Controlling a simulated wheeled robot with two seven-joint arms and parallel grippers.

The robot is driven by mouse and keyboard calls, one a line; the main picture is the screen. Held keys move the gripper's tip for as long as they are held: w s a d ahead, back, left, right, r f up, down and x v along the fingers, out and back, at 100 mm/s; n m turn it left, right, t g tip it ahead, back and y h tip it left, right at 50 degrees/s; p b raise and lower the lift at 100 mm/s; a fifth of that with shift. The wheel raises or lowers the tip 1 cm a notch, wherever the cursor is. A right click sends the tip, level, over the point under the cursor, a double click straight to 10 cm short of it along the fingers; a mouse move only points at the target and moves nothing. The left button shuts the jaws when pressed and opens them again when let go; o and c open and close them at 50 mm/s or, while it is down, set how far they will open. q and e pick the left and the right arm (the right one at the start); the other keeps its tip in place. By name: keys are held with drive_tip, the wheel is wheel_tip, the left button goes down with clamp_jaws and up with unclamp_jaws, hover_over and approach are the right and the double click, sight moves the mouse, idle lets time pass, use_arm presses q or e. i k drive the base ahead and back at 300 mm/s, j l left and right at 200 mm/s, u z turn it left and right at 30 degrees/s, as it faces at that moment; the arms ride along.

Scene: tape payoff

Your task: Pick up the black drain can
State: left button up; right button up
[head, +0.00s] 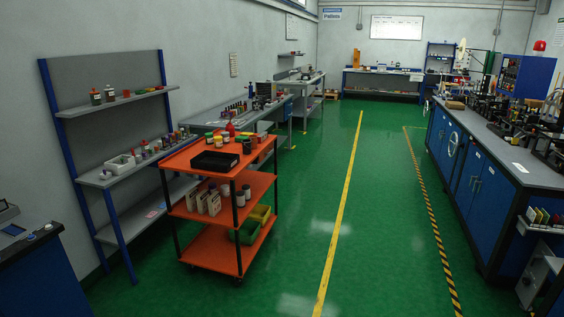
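I cannot tell for certain which thing is the black drain can. A small dark can (246,147) stands at the right side of the top of the orange cart. Dark bottles with pale labels (96,97) stand on the upper shelf of the grey rack at the left. Neither of my grippers is in view.
The orange cart (190,157) stands on the green floor at left centre, with a black tray (214,161) on top. A long blue bench (470,170) runs along the right. The floor between (375,220) is clear, with yellow lines.

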sight(247, 146)
drive_tip(key=i, duration=1.75)
